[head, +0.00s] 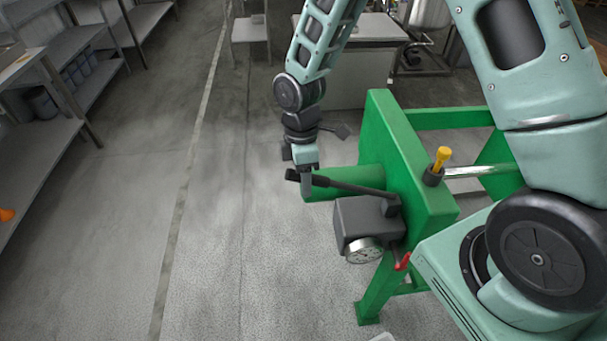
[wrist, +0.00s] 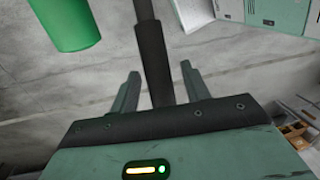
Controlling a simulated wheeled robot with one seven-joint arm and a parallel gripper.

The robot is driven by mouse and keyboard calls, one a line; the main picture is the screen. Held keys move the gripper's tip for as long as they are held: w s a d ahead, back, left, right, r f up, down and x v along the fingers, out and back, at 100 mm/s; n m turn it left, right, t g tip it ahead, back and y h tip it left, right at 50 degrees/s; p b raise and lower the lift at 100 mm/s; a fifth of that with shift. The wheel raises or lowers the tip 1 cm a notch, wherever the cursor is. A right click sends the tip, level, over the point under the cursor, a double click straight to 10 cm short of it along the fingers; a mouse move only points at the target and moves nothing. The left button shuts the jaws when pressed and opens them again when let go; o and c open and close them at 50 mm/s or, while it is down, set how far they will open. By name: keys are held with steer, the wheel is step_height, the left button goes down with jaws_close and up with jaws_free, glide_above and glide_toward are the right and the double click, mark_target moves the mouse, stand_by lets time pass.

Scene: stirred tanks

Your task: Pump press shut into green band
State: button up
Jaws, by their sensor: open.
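The green press frame (head: 397,150) stands right of centre in the head view. A dark pump block (head: 365,218) is mounted on it, with a round white gauge (head: 363,251) on its lower front; its needle and any green band are too small to read. A black pump handle (head: 350,187) runs left from the block, nearly level. My gripper (head: 306,184) is at the handle's free end. In the wrist view, my gripper (wrist: 160,88) is open, with the handle grip (wrist: 153,55) between its fingers and gaps on both sides. A red lever (head: 403,262) sits beside the block.
A green cylinder (head: 345,181) juts from the press behind the handle, and also shows in the wrist view (wrist: 66,22). A yellow-topped knob (head: 441,158) stands on the press. Shelves (head: 45,125) line the left. The floor between is clear.

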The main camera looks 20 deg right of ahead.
steer(key=shift+f, duration=0.1)
jaws_close()
step_height(320, 180, down, 11)
steer(key=a+g+h+b, duration=0.1)
steer(key=a+h+b, duration=0.1)
steer(key=h+b, duration=0.2)
steer(key=b, duration=0.3)
steer(key=shift+w+m+h, duration=0.3)
steer(key=shift+w, duration=0.05)
steer(key=shift+g, duration=0.3)
jaws_free()
steer(key=shift+a, duration=0.1)
